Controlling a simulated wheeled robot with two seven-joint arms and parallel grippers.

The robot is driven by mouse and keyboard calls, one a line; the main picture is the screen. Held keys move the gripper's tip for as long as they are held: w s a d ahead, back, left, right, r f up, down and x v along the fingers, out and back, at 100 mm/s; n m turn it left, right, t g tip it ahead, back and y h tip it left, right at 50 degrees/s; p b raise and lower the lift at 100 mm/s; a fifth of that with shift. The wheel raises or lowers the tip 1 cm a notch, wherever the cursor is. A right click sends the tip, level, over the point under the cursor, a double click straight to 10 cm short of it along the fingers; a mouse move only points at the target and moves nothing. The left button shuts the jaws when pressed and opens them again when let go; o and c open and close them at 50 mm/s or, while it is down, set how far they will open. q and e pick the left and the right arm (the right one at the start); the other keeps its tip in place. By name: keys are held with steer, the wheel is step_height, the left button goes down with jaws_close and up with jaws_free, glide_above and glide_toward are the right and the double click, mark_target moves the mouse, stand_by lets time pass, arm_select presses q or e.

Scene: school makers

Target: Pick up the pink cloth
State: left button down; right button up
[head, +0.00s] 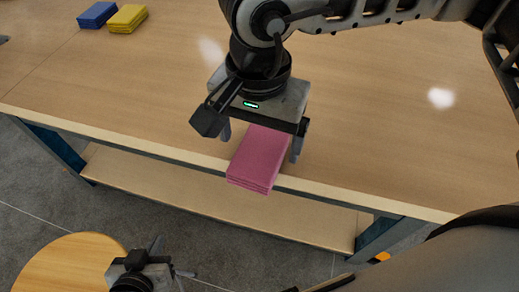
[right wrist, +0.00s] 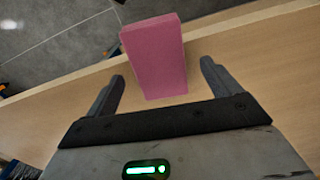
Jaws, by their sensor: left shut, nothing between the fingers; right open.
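The pink cloth (head: 259,160) is a folded, block-like stack lying at the front edge of the wooden table, with its near end reaching past the edge. My right gripper (head: 262,142) is above the table over the far end of the cloth, its fingers apart on either side of it. In the right wrist view the cloth (right wrist: 155,58) lies between and beyond the two open fingertips (right wrist: 162,80), and nothing is gripped. My left gripper (head: 170,262) is low at the bottom left, away from the cloth, shut and empty.
The wooden table (head: 390,130) is mostly clear around the cloth. A blue folded cloth (head: 97,14) and a yellow one (head: 128,18) lie at the far left. A round wooden stool top (head: 65,265) stands near my left gripper. A lower shelf (head: 200,200) runs under the table.

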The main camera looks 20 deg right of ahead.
mark_target(259, 151)
step_height(259, 151, down, 2)
steer(key=shift+s+f, duration=0.15)
steer(key=shift+f, duration=0.4)
steer(key=shift+c, duration=0.9)
steer(key=c, duration=0.9)
steer(key=shift+r, duration=0.15)
